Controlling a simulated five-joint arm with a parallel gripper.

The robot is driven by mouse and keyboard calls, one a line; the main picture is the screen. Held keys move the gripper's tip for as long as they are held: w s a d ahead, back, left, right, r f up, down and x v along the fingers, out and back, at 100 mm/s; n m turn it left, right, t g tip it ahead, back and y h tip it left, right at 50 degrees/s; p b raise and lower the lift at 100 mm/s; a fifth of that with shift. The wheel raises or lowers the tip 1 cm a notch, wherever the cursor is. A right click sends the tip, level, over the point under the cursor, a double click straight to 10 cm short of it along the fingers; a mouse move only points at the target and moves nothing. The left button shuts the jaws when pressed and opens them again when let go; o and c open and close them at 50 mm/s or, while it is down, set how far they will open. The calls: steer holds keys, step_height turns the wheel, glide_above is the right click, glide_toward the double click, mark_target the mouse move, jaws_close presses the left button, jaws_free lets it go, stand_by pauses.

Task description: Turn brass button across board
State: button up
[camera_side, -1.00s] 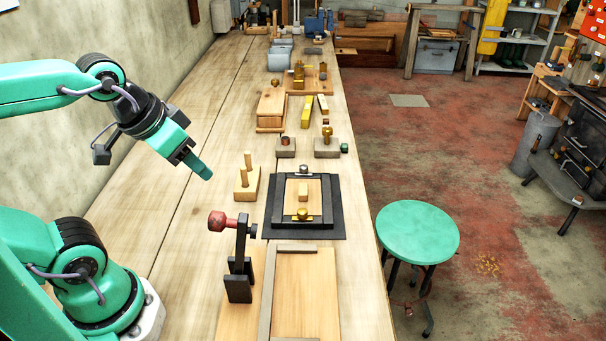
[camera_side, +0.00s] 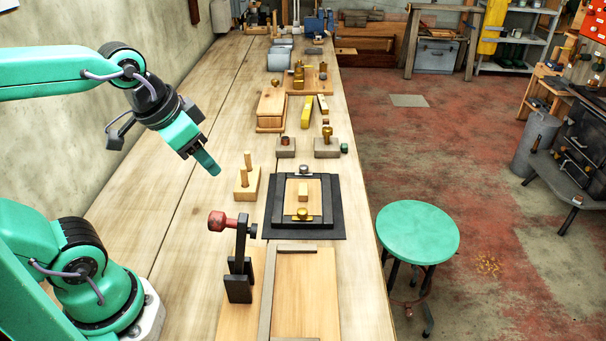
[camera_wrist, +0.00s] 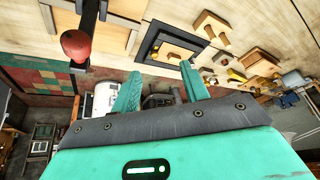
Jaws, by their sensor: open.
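A black frame (camera_side: 272,222) lies flat on the bench, with a wooden board (camera_side: 291,189) set inside it and a small wooden block (camera_side: 303,191) on the board. A brass button (camera_side: 302,215) sits at the board's near edge, and a dark grey knob (camera_side: 304,170) sits at its far edge. My gripper (camera_side: 208,166) is in the air to the left of the frame, well apart from it. In the wrist view my gripper's (camera_wrist: 160,88) two green fingers stand apart with nothing between them, and the black frame (camera_wrist: 150,42) shows beyond them.
A clamp with a red knob (camera_side: 217,221) stands just left of the frame's near side. A wooden block with two pegs (camera_side: 247,183) stands between my gripper and the frame. Several blocks and fittings lie farther along the bench. A tray (camera_side: 306,290) is nearer.

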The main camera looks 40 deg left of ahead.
steer(key=w+d+f+m+g, duration=0.1)
steer(key=w+m+g, duration=0.1)
steer(key=w+m, duration=0.35)
steer(key=m+g, duration=0.3)
steer(key=m, duration=0.4)
glide_above(303, 210)
step_height(303, 210, down, 12)
steer(key=shift+w+f+m+g, duration=0.15)
steer(key=shift+m+g, duration=0.15)
steer(key=shift+m, duration=0.05)
steer(key=shift+f, duration=0.15)
steer(key=shift+s+f, duration=0.2)
steer(key=shift+f, duration=3.55)
jaws_close()
